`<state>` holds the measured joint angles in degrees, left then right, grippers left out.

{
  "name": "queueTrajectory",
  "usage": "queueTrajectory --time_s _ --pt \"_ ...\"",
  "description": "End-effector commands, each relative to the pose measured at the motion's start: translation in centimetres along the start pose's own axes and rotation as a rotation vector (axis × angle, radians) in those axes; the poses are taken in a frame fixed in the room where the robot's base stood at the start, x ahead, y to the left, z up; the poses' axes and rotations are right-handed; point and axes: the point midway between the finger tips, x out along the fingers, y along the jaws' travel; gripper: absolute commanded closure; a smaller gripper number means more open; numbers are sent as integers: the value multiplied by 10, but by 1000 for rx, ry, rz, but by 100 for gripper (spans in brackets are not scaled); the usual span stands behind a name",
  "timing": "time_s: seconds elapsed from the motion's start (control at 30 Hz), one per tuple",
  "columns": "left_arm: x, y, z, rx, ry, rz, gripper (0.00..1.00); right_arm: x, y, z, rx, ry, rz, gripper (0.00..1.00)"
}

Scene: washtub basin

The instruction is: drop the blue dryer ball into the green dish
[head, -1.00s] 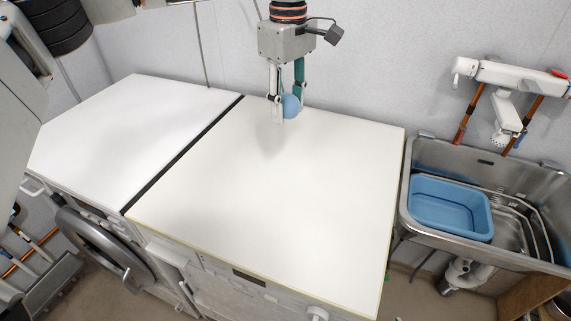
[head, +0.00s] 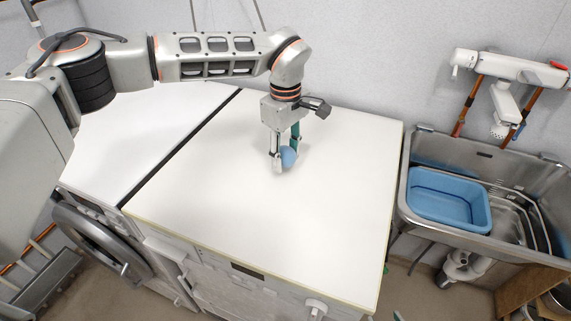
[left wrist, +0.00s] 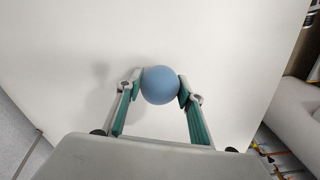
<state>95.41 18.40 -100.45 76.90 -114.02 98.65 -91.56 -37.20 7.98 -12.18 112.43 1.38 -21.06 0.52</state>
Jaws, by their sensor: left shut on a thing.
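The blue dryer ball (head: 288,156) is between the fingers of my left gripper (head: 284,163), which is shut on it above the white worktop. In the left wrist view the ball (left wrist: 160,85) sits between both fingertips of the gripper (left wrist: 160,88), touching each side. A soft shadow lies on the top beside it, so the ball seems a little above the surface. I see no green dish in either view. My right gripper is not in view.
The white worktop (head: 300,230) over the machines is bare, with a dark gap (head: 180,153) across it. At the right a metal sink (head: 415,165) holds a blue basin (head: 445,228) and a wire rack. A white tap (head: 505,70) is on the wall behind.

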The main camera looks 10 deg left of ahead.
Motion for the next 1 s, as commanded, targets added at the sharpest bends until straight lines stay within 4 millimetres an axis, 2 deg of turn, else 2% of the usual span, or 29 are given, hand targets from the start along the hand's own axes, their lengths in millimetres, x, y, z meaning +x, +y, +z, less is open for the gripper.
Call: queueTrajectory --time_s 0.1,0.2,0.6,0.63,0.7,1.0 --pt "20 -1 0 -1 -1 -4 83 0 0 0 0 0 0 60" --pt "31 -1 0 0 -1 -3 83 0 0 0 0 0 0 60" --pt "36 -1 0 0 0 -2 83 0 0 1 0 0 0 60" --pt "36 0 0 0 0 -2 58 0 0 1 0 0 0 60" --pt "36 -1 0 0 0 -2 46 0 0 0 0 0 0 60" --pt "35 0 0 0 0 -2 46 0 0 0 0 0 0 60"
